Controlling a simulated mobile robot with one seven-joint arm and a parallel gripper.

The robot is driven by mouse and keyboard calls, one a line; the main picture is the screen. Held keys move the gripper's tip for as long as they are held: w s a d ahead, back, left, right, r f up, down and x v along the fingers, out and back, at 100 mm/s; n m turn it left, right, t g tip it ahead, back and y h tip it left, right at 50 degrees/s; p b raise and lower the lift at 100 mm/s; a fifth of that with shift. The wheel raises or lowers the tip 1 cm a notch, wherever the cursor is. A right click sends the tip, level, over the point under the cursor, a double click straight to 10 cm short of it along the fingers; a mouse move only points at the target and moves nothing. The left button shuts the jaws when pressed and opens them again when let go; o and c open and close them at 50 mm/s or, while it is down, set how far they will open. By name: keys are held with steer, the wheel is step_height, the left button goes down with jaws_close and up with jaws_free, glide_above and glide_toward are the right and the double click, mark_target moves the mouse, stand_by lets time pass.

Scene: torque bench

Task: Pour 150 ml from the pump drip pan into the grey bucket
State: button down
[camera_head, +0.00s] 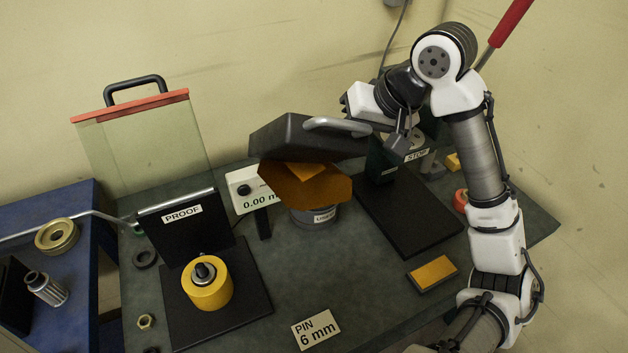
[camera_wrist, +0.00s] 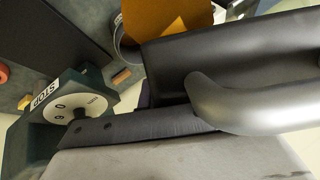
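The dark drip pan (camera_head: 290,140) hangs tilted in mid-air over the middle of the bench, with a grey bar handle (camera_head: 335,124). An amber-orange faceted surface (camera_head: 305,190) shows just below it; I cannot tell whether it is liquid or part of the pan. The grey bucket (camera_head: 318,217), with a label, stands beneath, its mouth mostly hidden. Its rim also shows in the wrist view (camera_wrist: 122,47). My gripper (camera_head: 374,125) is at the handle's right end and appears shut on it; the handle fills much of the wrist view (camera_wrist: 240,105).
A white display (camera_head: 252,190) reading 0.00 stands left of the bucket. A black PROOF fixture (camera_head: 183,225) with a yellow cylinder (camera_head: 208,284) is left. A black plate and a STOP gauge (camera_head: 415,157) are right. A PIN 6 mm card (camera_head: 316,328) lies in front.

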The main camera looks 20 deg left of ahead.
mark_target(350, 158)
steer(key=shift+s+d+f+n+t+y+b, duration=0.2)
steer(key=shift+s+f+t+b, duration=0.5)
steer(key=shift+b, duration=0.55)
steer(key=shift+s+d+f+n+t+y+b, duration=0.15)
steer(key=shift+s+f+t+b, duration=0.3)
steer(key=shift+f+b, duration=0.55)
steer(key=s+d+f+n+t+y+b, duration=0.1)
steer(key=s+f+b, duration=0.3)
steer(key=f+b, duration=0.4)
steer(key=s+d+f+n+t+y+b, duration=0.1)
steer(key=s+f+t+b, duration=0.3)
steer(key=f+b, duration=0.5)
steer(key=b, duration=1)
steer(key=shift+t+y, duration=0.35)
steer(key=shift+s, duration=0.1)
